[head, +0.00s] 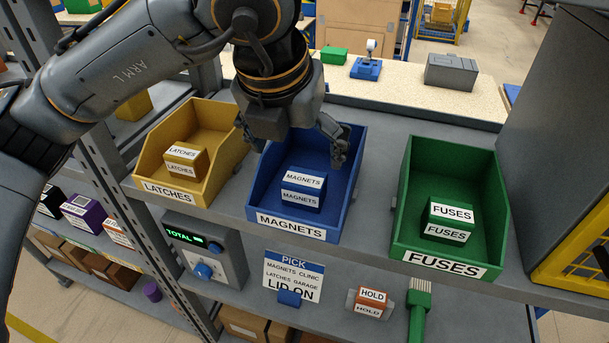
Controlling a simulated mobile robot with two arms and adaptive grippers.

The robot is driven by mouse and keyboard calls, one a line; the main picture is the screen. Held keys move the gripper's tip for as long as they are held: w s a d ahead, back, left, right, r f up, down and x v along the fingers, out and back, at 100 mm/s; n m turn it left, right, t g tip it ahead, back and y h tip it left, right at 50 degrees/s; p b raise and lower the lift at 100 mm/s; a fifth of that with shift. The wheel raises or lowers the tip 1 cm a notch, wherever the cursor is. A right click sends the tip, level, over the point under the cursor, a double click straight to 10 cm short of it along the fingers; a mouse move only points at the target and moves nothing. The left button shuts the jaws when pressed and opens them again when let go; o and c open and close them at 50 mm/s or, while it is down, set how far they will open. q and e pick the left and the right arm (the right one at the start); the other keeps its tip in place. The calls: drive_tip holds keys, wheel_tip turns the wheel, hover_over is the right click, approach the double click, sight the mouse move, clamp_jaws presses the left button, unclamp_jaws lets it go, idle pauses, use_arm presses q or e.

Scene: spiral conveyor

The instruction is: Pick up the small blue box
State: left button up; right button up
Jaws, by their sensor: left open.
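The small blue box (302,189), with white MAGNETS labels on its top and front, sits inside the open blue MAGNETS bin (262,195) on the shelf. My left gripper (298,143) hangs over the back part of that bin, behind and above the box in the picture. Its fingers are spread, with one finger clearly visible at the right, and nothing shows between them. The box is fully visible and apart from the gripper. My right gripper is not in view.
A yellow LATCHES bin (146,166) with a small box stands left of the blue bin, and a green FUSES bin (494,207) stands right. In front are a PICK sign (293,276), a HOLD block (369,302), a green brush (418,305) and a TOTAL display unit (205,255).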

sight(303, 180)
use_arm(q)
drive_tip(key=p+x, duration=0.1)
drive_tip(key=x, duration=0.4)
drive_tip(key=shift+s+d+f, duration=0.1)
drive_tip(key=shift+f, duration=0.45)
drive_tip(key=shift+w+f+p, duration=0.5)
drive_tip(key=shift+f+p, duration=0.1)
drive_tip(key=shift+p, duration=0.4)
drive_tip(key=p+x, duration=0.1)
drive_tip(key=x, duration=0.1)
drive_tip(key=shift+w+f, duration=0.15)
drive_tip(key=shift+f, duration=0.1)
drive_tip(key=shift+w+f, duration=0.25)
drive_tip(key=shift+f, duration=0.3)
drive_tip(key=shift+d, duration=0.1)
drive_tip(key=c, duration=1.2)
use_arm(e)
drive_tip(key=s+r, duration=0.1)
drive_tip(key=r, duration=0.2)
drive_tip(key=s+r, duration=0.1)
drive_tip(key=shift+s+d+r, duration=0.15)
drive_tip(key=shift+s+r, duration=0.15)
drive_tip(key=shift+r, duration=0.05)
